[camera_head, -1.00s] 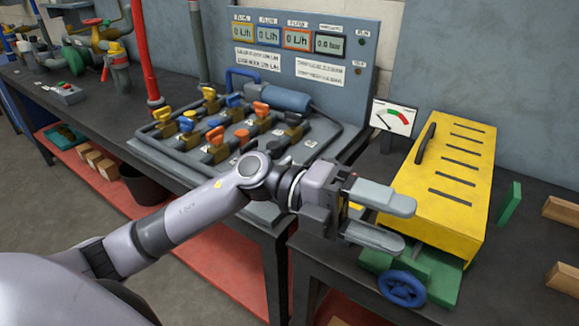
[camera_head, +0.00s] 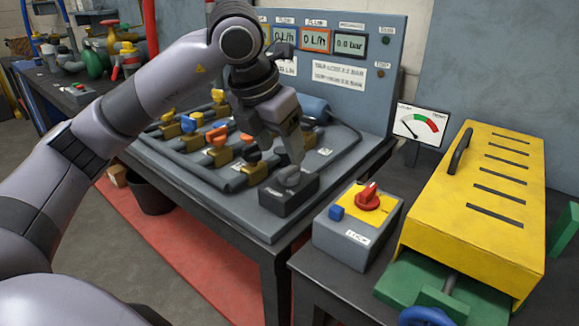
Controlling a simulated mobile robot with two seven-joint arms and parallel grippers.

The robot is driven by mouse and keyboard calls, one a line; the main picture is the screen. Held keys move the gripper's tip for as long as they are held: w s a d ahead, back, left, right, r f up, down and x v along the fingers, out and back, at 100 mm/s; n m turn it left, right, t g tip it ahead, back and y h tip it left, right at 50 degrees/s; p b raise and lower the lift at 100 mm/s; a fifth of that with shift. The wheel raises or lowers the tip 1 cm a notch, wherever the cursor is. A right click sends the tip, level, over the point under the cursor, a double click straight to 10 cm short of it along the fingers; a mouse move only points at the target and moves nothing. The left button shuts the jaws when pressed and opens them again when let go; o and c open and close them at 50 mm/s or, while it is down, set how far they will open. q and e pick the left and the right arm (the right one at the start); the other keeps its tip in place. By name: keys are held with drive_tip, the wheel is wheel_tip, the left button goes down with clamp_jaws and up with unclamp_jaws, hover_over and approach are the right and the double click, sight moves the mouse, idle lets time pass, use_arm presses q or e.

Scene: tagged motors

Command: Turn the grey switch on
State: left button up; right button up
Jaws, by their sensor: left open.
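A dark grey box (camera_head: 288,203) sits at the front right corner of the valve board. A grey knob (camera_head: 289,178), which looks like the grey switch, is on its top, partly covered by my fingers. My left gripper (camera_head: 293,160) points down right over this knob, and its jaws are open. I cannot tell whether the fingers touch the knob or which way the knob is turned. My right gripper is not in view.
A grey box (camera_head: 347,245) with a yellow top, red rotary knob (camera_head: 367,197) and blue button stands to the right. Coloured valves (camera_head: 215,135) stand to the left of my gripper.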

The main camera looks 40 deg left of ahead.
sight(288, 167)
use_arm(q)
drive_tip(key=x, duration=0.5)
drive_tip(key=shift+f+b, duration=0.3)
drive_tip(key=c, duration=1)
